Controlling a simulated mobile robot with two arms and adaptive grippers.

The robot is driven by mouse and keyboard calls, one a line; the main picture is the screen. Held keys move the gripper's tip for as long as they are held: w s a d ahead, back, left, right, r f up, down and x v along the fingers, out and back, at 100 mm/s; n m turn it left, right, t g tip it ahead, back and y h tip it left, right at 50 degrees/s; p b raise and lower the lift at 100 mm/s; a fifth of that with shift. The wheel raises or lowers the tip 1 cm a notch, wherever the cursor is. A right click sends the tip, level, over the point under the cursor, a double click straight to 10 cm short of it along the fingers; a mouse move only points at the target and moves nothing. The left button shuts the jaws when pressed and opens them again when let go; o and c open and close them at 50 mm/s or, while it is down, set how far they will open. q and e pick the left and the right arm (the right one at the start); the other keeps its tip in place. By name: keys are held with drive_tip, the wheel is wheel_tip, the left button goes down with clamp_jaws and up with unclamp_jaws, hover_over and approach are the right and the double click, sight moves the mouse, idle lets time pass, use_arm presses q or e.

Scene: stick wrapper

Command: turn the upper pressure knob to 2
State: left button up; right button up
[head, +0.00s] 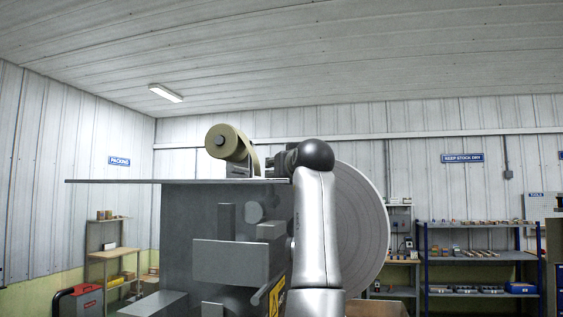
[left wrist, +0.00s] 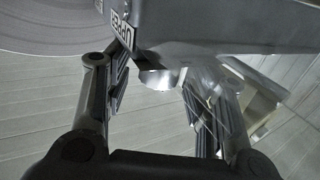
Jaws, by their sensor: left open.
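In the left wrist view a short round silvery knob (left wrist: 158,79) sticks out from a grey machine body (left wrist: 190,25). A partly cut-off label (left wrist: 121,22) beside it seems to read "UPPER". My left gripper (left wrist: 155,86) is open, with one dark finger on each side of the knob; I cannot tell whether either touches it. The knob's setting cannot be read. In the head view my arm stands in front of the grey machine (head: 178,230), and its dark gripper (head: 272,161) is just above the machine's top plate, mostly hidden. The knob is hidden there. My right gripper is not in view.
A large pale disc (head: 362,220) stands right behind my arm. A beige roller (head: 222,142) sits above the flat top plate (head: 120,181), whose edge juts left. Shelves (head: 480,255) stand at the back right, and a small shelf unit (head: 108,252) at the left.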

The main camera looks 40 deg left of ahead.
use_arm(q)
drive_tip(key=shift+w+a, duration=0.4)
drive_tip(key=shift+a, duration=0.1)
drive_tip(key=c, duration=1)
drive_tip(key=shift+n+g+y, duration=0.7)
drive_tip(key=shift+n+g, duration=0.1)
drive_tip(key=shift+g, duration=0.4)
drive_tip(key=o, duration=1)
